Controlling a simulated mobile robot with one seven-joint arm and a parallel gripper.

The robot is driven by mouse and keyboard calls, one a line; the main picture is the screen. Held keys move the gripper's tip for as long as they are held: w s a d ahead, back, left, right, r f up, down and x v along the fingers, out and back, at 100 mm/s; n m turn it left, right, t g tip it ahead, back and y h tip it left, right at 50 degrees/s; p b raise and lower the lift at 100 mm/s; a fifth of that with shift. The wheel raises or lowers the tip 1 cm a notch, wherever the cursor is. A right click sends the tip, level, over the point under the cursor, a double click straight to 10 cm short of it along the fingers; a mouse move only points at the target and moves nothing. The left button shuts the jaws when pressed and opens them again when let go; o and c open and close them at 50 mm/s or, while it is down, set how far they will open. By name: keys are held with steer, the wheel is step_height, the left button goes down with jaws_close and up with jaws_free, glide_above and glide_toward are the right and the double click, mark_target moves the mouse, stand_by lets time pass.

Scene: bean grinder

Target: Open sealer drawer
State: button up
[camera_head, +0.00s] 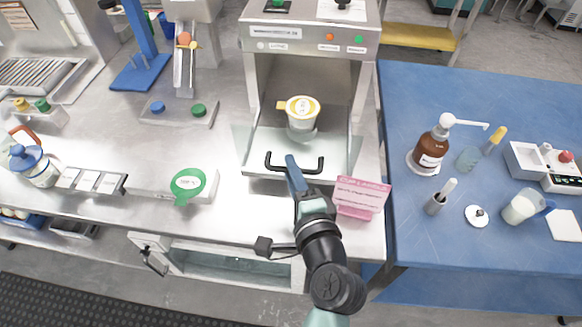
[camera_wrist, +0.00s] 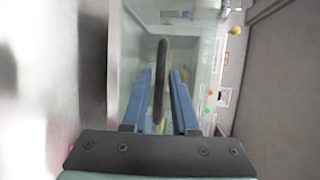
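The sealer (camera_head: 312,42) is a metal machine at the top middle of the head view. Its tray-like drawer (camera_head: 258,150) stands out in front, with a black handle (camera_head: 315,166) on its front edge. A white cup with a yellow-rimmed lid (camera_head: 302,112) sits over the drawer. The fingers look open around the bar. Contact is hard to judge.
A pink sign (camera_head: 361,194) stands just right of my gripper. A green round item (camera_head: 188,184) lies on a small platform to the left. A blue table (camera_head: 420,95) with bottles is at the right. A glass-fronted compartment (camera_head: 235,268) is below the counter.

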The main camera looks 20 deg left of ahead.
steer(key=v, duration=1.2)
steer(key=shift+b, duration=0.45)
steer(key=shift+r, duration=0.1)
steer(key=w+d+r+n+t+h+p, duration=0.1)
steer(key=w+r+n+t+p, duration=0.15)
steer(key=r, duration=0.75)
steer(key=w+d+r+n+t+h+p, duration=0.1)
steer(key=w+r+n+t+h, duration=0.2)
steer(key=r, duration=0.6)
steer(key=w+d+r+n+t+p, duration=0.15)
steer(key=w+r, duration=0.25)
steer(key=r, duration=0.6)
steer(key=s+d+r+n+t+h+p, duration=0.1)
steer(key=s+r+n+t+h+p, duration=0.1)
steer(key=r, duration=1.1)
steer(key=s+d+r+n+t+h+p, duration=0.2)
steer(key=s+r+t+h, duration=0.2)
steer(key=r, duration=1)
steer(key=shift+s+d+r+t, duration=0.25)
steer(key=shift+s+d+t, duration=0.1)
steer(key=shift+s+t, duration=0.65)
steer(key=shift+w, duration=0.1)
